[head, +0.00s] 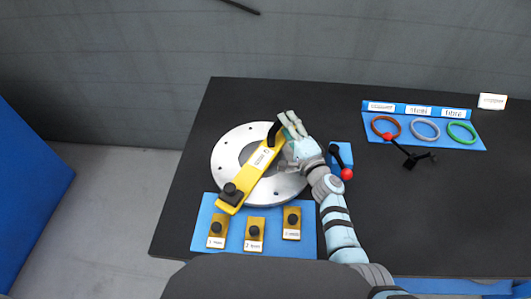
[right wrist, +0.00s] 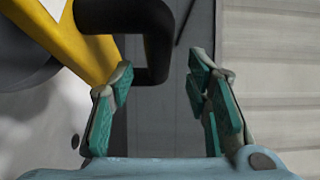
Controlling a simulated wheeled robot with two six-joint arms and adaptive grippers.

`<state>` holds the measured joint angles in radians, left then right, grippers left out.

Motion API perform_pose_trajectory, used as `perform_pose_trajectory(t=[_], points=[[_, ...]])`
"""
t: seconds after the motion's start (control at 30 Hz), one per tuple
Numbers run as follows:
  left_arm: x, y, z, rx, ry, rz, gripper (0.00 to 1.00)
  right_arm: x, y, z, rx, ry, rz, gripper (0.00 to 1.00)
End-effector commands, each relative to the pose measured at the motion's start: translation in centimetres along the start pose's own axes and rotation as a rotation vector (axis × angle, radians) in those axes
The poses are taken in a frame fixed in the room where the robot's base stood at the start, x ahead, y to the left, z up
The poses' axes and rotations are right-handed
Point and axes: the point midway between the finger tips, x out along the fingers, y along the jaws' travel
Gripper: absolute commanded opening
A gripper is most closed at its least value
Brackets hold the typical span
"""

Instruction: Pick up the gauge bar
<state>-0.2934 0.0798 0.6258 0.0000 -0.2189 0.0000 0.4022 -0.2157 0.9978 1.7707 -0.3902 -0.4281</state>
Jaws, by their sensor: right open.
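The gauge bar (head: 255,170) is a long yellow bar with a white label, lying slantwise across the round grey flanged shell (head: 229,150). My right gripper (head: 291,124) is at the handle end. In the right wrist view, the open fingers (right wrist: 160,72) have the black handle (right wrist: 125,18) ahead of them, with one leg in line with the gap. I cannot tell whether it is between the fingertips. My left gripper is not in view.
A blue mat (head: 205,213) in front holds three brass blocks with black knobs. A small blue stand with a red-knobbed lever (head: 346,173) is right of my right gripper. A blue tray (head: 395,137) holds three coloured rings, with another red-knobbed lever (head: 410,160) before it.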

Motion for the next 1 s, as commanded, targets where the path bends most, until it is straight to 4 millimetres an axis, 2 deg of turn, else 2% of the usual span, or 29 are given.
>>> perform_pose_trajectory(t=[0.03, 0.1, 0.3, 0.5, 0.6, 1.0], points=[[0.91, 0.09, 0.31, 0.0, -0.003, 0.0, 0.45, 0.87, 0.43, -0.14, -0.001, 0.0, -0.001, 0.44], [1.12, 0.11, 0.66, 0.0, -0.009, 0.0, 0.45, 1.56, 0.35, -0.16, -0.001, 0.002, 0.0, 0.44], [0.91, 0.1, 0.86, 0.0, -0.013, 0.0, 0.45, 1.69, 0.09, -0.18, -0.002, 0.002, 0.0, 0.44], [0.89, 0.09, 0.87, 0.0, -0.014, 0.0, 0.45, 1.67, 0.08, -0.18, -0.002, 0.002, 0.0, 0.12], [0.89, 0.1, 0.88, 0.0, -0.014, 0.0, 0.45, 1.66, 0.08, -0.18, -0.001, 0.002, 0.0, 0.0], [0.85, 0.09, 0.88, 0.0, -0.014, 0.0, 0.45, 1.71, -0.11, -0.16, 0.0, 0.001, -0.003, 0.0]])
